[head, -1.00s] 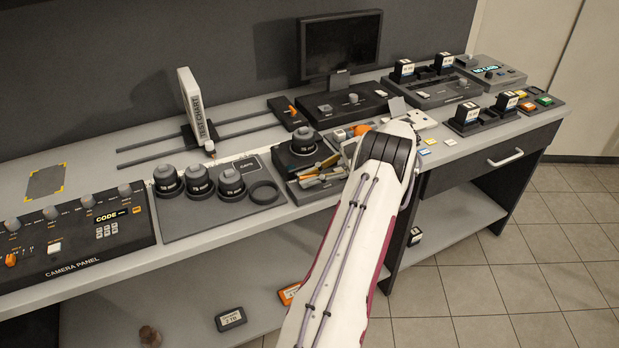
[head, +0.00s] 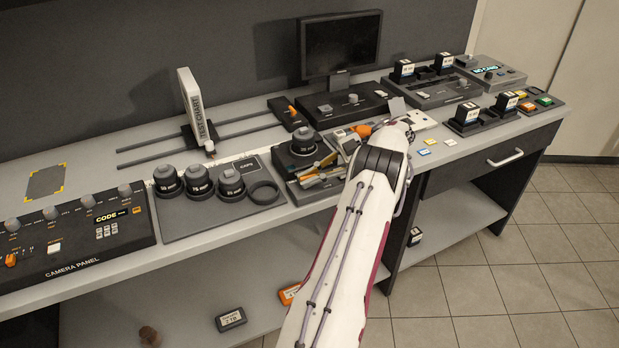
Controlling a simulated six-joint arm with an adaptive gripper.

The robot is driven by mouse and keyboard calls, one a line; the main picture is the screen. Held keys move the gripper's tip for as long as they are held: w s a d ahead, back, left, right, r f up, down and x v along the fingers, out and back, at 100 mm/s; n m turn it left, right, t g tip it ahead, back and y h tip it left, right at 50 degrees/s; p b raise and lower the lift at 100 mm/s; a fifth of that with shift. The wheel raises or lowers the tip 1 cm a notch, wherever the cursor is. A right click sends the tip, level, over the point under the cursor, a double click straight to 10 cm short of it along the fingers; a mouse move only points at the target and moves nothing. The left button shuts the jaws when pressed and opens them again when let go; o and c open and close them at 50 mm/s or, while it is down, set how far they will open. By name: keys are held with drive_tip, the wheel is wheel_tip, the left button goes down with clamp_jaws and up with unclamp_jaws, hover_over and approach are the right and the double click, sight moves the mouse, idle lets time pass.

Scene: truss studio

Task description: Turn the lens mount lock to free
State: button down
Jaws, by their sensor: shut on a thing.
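A dark lens mount block with a round black lens cap (head: 303,141) on top stands mid-bench. My gripper (head: 343,146) is low at its right side, partly hidden by my own wrist. It is shut on a small part there, which appears to be the lens mount lock. The fingertips and the lock are too small and covered to make out which way the lock points. Tan and yellow bars (head: 322,178) lie in the tray in front of the block, and an orange piece (head: 362,131) shows just behind my gripper.
To the left, several black lenses (head: 198,181) and a ring (head: 264,192) stand on a grey mat. A monitor (head: 340,45) and a dark console (head: 342,103) are behind. Small coloured tiles (head: 424,151) and battery blocks (head: 467,115) lie to the right.

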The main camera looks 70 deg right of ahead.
drive_tip(key=shift+r, duration=0.1)
drive_tip(key=c, duration=2.4)
unclamp_jaws()
drive_tip(key=shift+r, duration=0.1)
drive_tip(key=shift+r, duration=4.9)
